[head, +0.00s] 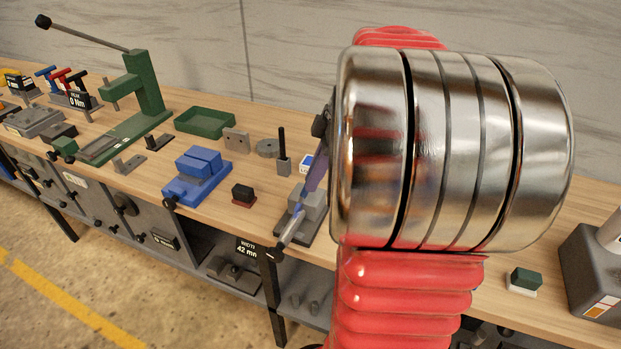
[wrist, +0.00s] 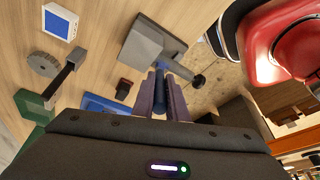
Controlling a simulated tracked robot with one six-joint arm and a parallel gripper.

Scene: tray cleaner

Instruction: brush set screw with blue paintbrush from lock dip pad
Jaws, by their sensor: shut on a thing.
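My gripper (wrist: 161,84) is shut on the blue paintbrush (wrist: 160,96), whose blue handle shows between the two purple fingers in the wrist view. In the head view my gripper (head: 316,172) is mostly hidden behind my arm, with its fingers pointing down near the grey vise (head: 308,203). The grey vise also lies just beyond the fingers in the wrist view (wrist: 145,46). The brush's bristles are hard to make out. A white-framed blue pad, likely the lock dip pad (head: 306,163), is behind the vise; it also shows in the wrist view (wrist: 60,22). I cannot make out the set screw.
A blue vise (head: 198,176), a small dark red block (head: 243,195), a grey disc (head: 267,148) and a black upright rod (head: 282,142) stand to the left. A green tray (head: 204,122) is behind. A green-topped block (head: 524,280) lies at right.

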